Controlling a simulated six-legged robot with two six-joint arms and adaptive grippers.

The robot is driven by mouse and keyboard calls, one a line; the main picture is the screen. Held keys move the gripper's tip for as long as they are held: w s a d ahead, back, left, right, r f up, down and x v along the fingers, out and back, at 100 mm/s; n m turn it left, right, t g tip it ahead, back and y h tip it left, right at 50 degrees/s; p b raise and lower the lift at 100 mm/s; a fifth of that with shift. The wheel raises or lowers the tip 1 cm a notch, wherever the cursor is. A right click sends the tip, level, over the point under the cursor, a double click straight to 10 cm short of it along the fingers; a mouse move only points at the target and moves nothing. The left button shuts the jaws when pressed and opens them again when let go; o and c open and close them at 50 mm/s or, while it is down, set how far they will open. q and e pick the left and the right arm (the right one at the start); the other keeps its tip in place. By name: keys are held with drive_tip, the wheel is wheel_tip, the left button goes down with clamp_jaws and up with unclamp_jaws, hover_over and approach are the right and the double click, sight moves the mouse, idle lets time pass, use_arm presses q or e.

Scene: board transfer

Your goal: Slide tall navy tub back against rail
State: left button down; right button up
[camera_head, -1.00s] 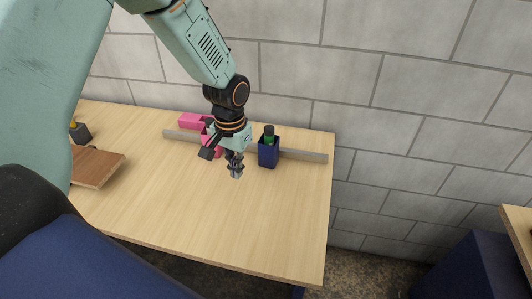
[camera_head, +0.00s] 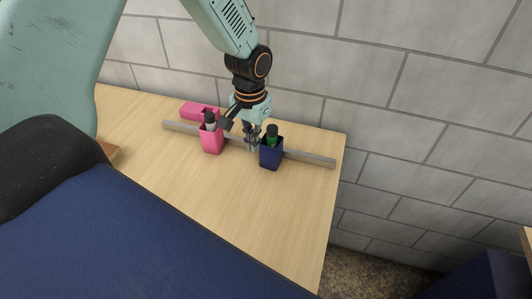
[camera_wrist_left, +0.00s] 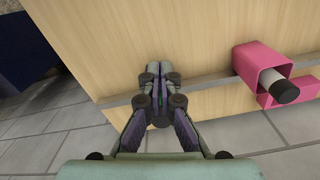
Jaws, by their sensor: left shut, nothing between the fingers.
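The tall navy tub (camera_head: 271,154) stands upright on the table in the head view, with a dark-capped green bottle (camera_head: 272,138) in it. It is at the front side of the grey rail (camera_head: 310,158); I cannot tell whether it touches the rail. My left gripper (camera_head: 252,148) is shut and empty, just left of the navy tub and close to the rail. Its shut fingers also show in the left wrist view (camera_wrist_left: 159,72), with the rail (camera_wrist_left: 207,80) beyond them. I cannot make out the navy tub in that view. My right gripper is not in view.
A pink tub (camera_head: 211,141) with a dark-capped bottle (camera_head: 210,119) stands left of my gripper, beside the rail. A low pink box (camera_head: 195,110) lies behind the rail. The front of the wooden table (camera_head: 240,200) is clear. A block wall (camera_head: 300,80) stands behind.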

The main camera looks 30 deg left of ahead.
sight(270, 158)
use_arm(q)
wheel_tip(270, 158, down, 10)
drive_tip(key=shift+s+r, duration=0.15)
drive_tip(key=shift+r, duration=0.1)
drive_tip(key=w, duration=0.3)
drive_tip(key=shift+w+d+f, duration=0.15)
drive_tip(key=shift+d+f, duration=0.15)
drive_tip(key=shift+f, duration=0.05)
drive_tip(key=shift+w+p, duration=0.3)
drive_tip(key=shift+w+a+r, duration=0.1)
drive_tip(key=shift+w+a, duration=0.1)
drive_tip(key=shift+w+d, duration=0.15)
